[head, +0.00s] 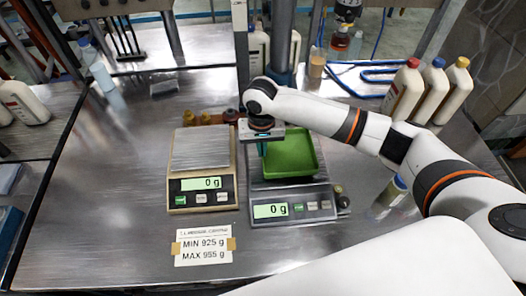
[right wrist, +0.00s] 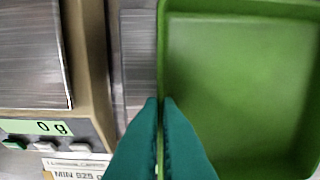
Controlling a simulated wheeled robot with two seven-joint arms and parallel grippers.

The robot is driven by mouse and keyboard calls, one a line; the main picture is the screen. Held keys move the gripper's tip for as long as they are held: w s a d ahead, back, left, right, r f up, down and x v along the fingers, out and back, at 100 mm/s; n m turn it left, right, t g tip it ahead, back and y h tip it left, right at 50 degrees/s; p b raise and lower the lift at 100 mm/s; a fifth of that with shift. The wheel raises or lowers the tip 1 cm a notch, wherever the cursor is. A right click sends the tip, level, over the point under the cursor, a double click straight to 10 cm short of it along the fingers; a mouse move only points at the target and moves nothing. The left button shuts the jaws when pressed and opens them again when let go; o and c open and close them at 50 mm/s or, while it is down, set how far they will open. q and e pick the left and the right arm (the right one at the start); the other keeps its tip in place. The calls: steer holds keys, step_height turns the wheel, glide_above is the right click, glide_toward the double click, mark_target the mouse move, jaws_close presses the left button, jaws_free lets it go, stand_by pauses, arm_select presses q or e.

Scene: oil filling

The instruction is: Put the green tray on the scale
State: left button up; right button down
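The green tray (head: 290,155) is over the plate of the grey scale (head: 292,208), the right one of two scales. That scale's display reads 0 g. I cannot tell whether the tray touches its plate. My right gripper (head: 262,150) is at the tray's left rim. In the right wrist view the teal fingertips (right wrist: 162,108) are closed on the left wall of the tray (right wrist: 240,90), one on each side. The tray looks empty and about level. My left gripper is not in view.
A beige scale (head: 201,170), also at 0 g, stands to the left with a bare plate. A label (head: 205,246) lies in front. Several white bottles with coloured caps (head: 437,92) stand at the back right. A clear bottle (head: 388,198) stands right of the grey scale. The table's left is mostly clear.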

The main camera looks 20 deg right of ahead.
steer(key=shift+f, duration=1.15)
steer(key=c, duration=1.6)
jaws_free()
steer(key=shift+f, duration=0.1)
steer(key=shift+c, duration=0.2)
step_height(320, 180, up, 12)
steer(key=b, duration=0.1)
steer(key=shift+a, duration=0.1)
